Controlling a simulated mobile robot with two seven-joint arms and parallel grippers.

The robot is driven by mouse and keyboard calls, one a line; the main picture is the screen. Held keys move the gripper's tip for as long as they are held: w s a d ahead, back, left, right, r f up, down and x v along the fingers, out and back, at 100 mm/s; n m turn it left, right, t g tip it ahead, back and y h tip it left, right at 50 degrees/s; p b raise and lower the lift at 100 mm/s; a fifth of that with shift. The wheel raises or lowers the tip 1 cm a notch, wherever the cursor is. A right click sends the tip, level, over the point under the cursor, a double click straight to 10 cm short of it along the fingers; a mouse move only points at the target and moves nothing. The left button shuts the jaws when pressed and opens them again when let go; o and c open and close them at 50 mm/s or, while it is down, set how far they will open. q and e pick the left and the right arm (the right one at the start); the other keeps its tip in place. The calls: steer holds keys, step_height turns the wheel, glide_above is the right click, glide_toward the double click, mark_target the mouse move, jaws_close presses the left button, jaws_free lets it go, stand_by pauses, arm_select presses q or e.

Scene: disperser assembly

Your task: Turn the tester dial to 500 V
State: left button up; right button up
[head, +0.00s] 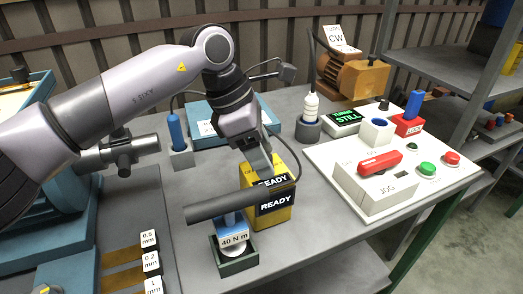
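The yellow tester (284,206) stands on the grey bench in the middle of the head view, with two dark displays that read READY. My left gripper (259,164) comes down from above to the top of the tester and covers part of it. The dial and its scale do not show; they may be behind the gripper. I cannot tell whether the fingers are open, shut or touching anything. My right gripper is out of view.
A dark bar on a blue body labelled 40 N m (233,226) stands in a green holder close in front of the tester. A white panel (405,190) with a red lever and buttons lies to the right. A blue case (205,118) is behind.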

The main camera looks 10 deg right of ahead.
mark_target(246, 169)
arm_select(q)
steer(key=v, duration=0.7)
steer(key=shift+r, duration=0.1)
